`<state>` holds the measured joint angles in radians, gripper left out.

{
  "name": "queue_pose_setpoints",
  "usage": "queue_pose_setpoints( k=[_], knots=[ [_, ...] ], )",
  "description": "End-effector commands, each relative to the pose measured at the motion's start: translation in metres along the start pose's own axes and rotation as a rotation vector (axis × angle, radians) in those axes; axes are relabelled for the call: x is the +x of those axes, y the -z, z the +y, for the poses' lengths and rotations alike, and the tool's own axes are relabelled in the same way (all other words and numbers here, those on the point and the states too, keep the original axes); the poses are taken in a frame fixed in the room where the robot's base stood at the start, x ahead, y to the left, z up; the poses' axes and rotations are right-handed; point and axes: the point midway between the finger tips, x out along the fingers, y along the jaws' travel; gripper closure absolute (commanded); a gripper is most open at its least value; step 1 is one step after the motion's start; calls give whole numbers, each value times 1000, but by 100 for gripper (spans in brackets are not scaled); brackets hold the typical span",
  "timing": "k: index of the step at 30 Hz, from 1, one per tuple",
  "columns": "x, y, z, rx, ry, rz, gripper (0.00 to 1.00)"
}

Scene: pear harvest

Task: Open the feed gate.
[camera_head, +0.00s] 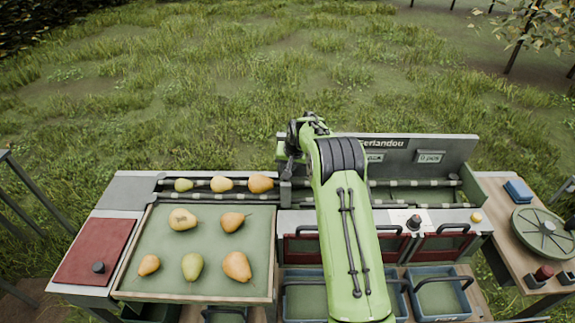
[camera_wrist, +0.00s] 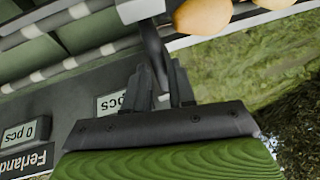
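The feed gate (camera_head: 286,186) is a grey block across the right end of the roller lane, beside the last pear in the row. It also shows as a pale block at the top of the wrist view (camera_wrist: 140,10). A dark upright handle (camera_wrist: 153,45) runs from it to my gripper (camera_wrist: 163,85). The fingers stand close together on both sides of the handle and look shut on it. In the head view my gripper (camera_head: 291,160) is over the gate, partly hidden by my green arm. The gate looks down across the lane.
Three pears (camera_head: 222,184) lie in the lane left of the gate; several more lie on the green tray (camera_head: 205,290). Right of the gate is an empty roller lane (camera_head: 415,196) with a grey sign panel (camera_head: 440,150) behind. Blue crates (camera_head: 440,298) stand in front.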

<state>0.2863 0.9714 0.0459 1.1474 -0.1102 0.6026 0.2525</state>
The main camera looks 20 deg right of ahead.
Motion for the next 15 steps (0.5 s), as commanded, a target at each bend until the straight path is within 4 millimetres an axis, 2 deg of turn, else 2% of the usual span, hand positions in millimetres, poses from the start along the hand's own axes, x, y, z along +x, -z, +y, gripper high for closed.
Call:
queue_pose_setpoints(
  k=[1, 4, 15],
  knots=[
    [0, 0, 0, 0, 0, 0, 84],
    [0, 0, 0, 0, 0, 0, 99],
    [-3, 1, -1, 0, 1, 0, 100]
  ],
)
